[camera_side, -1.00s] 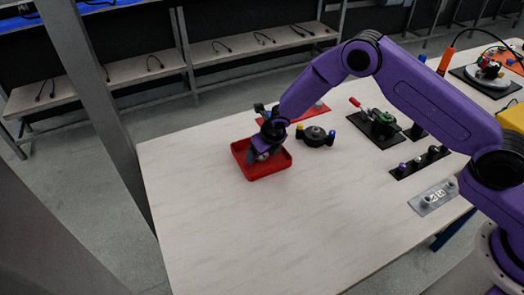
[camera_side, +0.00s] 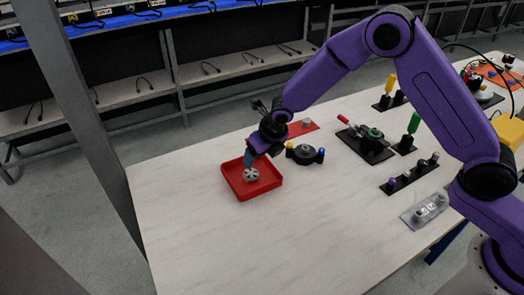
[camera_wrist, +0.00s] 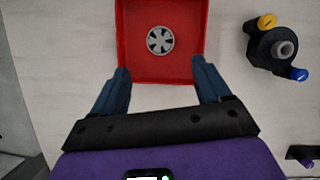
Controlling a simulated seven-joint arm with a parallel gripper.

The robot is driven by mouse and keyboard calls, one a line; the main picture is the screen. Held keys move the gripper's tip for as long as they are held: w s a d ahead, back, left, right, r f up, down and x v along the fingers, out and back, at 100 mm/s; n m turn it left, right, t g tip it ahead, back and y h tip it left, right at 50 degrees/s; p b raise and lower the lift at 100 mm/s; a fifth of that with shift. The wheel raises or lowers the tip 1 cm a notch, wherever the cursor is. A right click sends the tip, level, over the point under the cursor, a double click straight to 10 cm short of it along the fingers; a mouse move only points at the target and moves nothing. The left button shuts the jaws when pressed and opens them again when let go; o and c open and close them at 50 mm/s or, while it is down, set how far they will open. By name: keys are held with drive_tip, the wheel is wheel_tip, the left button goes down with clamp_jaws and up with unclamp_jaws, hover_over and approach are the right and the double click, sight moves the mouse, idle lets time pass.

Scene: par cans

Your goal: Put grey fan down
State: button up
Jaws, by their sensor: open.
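The grey fan (camera_side: 251,175) is a small round part with spokes. It lies inside the red tray (camera_side: 268,190), flat on the tray floor. My gripper (camera_side: 249,160) is above the tray in the side view. In the wrist view my gripper (camera_wrist: 160,72) is open, its two blue fingers wide apart with nothing between them. The fan is apart from both fingers.
A black fixture (camera_side: 304,154) with yellow and blue knobs stands right of the tray. A red plate (camera_side: 300,128) lies behind it. A black board with a green part (camera_side: 368,142), a black strip of pegs (camera_side: 409,178) and a clear plate (camera_side: 425,209) lie further right. The front table is clear.

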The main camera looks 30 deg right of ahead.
drive_tip(key=shift+v, duration=0.85)
drive_tip(key=shift+s, duration=0.1)
drive_tip(key=s+d+r+m, duration=0.2)
drive_tip(key=s+r+m, duration=0.5)
drive_tip(key=s, duration=0.2)
drive_tip(key=s+d+r+m+g, duration=0.1)
drive_tip(key=s+d+r+m, duration=0.1)
drive_tip(key=s+d+m, duration=0.3)
drive_tip(key=s+d+r+m+g, duration=0.1)
drive_tip(key=s+d+m, duration=0.4)
drive_tip(key=s, duration=0.9)
drive_tip(key=s+d+r+m+g, duration=0.2)
drive_tip(key=s+d+m, duration=0.3)
drive_tip(key=s+m, duration=0.3)
drive_tip(key=shift+s+d+r+m+h, duration=0.35)
drive_tip(key=shift+s+r, duration=0.55)
drive_tip(key=shift+s, duration=0.3)
